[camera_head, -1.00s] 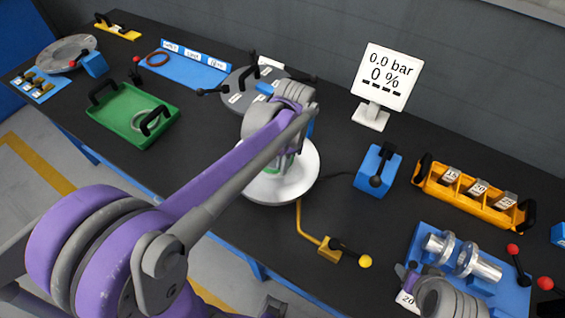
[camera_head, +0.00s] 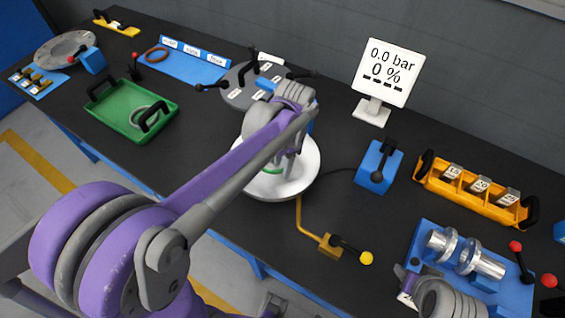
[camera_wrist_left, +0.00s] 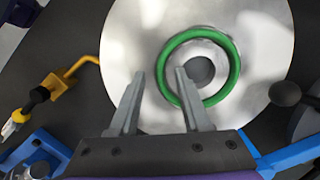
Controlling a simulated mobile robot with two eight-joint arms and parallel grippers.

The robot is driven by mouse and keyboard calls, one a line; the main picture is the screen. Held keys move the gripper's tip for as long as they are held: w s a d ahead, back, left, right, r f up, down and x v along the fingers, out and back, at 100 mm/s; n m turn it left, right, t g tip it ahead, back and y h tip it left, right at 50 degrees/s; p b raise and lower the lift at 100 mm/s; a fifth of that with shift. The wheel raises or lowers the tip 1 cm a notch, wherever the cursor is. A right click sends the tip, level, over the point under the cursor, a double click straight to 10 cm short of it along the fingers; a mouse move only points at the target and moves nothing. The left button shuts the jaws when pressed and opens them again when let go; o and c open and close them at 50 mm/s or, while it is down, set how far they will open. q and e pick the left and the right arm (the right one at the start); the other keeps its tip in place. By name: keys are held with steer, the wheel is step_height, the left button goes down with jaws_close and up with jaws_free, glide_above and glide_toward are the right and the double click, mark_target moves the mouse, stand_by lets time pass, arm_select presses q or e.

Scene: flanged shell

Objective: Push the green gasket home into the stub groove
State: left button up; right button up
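The green gasket (camera_wrist_left: 236,68) is a ring lying around the raised metal stub (camera_wrist_left: 201,70) on a round pale plate (camera_wrist_left: 265,35). In the head view the gasket (camera_head: 268,171) shows partly behind my gripper. I cannot tell how deep it sits in the groove. My left gripper (camera_wrist_left: 158,76) is over the plate with its fingers apart. One fingertip is inside the ring and the other outside, with the ring's edge between them and gaps visible beside it. My right arm (camera_head: 440,300) shows at the bottom right; its fingers are not clear.
A yellow-knobbed lever (camera_head: 330,245) stands in front of the plate. A blue lever box (camera_head: 377,168) and a display (camera_head: 388,72) reading 0.0 bar, 0 % are to its right. A green tray (camera_head: 110,120) is left, an orange bin (camera_head: 475,200) right.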

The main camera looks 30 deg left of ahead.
arm_select(q)
step_height(320, 180, up, 11)
steer(key=w, duration=0.1)
steer(key=shift+d+p, duration=0.35)
steer(key=shift+p, duration=0.05)
arm_select(e)
steer(key=shift+w+r, duration=0.15)
steer(key=shift+r, duration=0.35)
arm_select(q)
steer(key=shift+f, duration=0.2)
